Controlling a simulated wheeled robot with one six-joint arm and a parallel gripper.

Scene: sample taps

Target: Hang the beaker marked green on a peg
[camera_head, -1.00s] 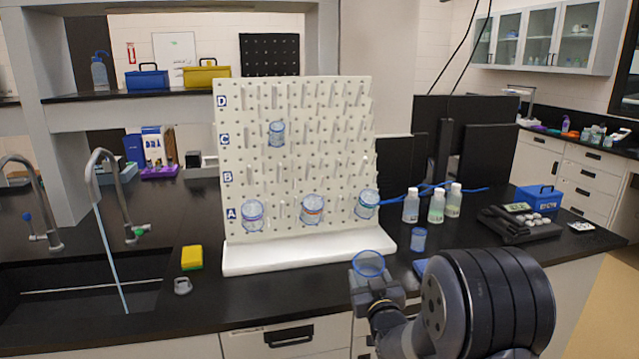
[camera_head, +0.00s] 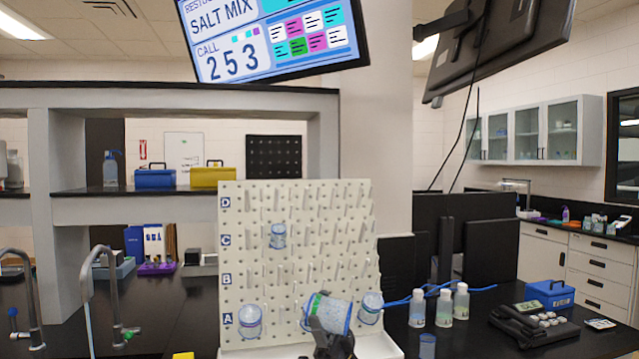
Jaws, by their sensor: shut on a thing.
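My gripper (camera_head: 328,338) is shut on a clear beaker (camera_head: 335,313) with a blue rim. A green band shows near its left end. The beaker is tilted onto its side in front of the lower middle of the white pegboard (camera_head: 235,262). I cannot tell whether it touches a peg. Pegs stick out in rows marked A to D. Other beakers hang on the board: one in row C (camera_head: 278,236), one at the left of row A (camera_head: 250,321) and one at the right of row A (camera_head: 370,308). The held beaker hides part of row A.
Several bottles (camera_head: 443,308) and a small blue cup (camera_head: 428,345) stand right of the board. Taps (camera_head: 100,290) are at the left. A screen (camera_head: 272,38) reading SALT MIX, CALL 253 hangs above. Many pegs in rows B to D are bare.

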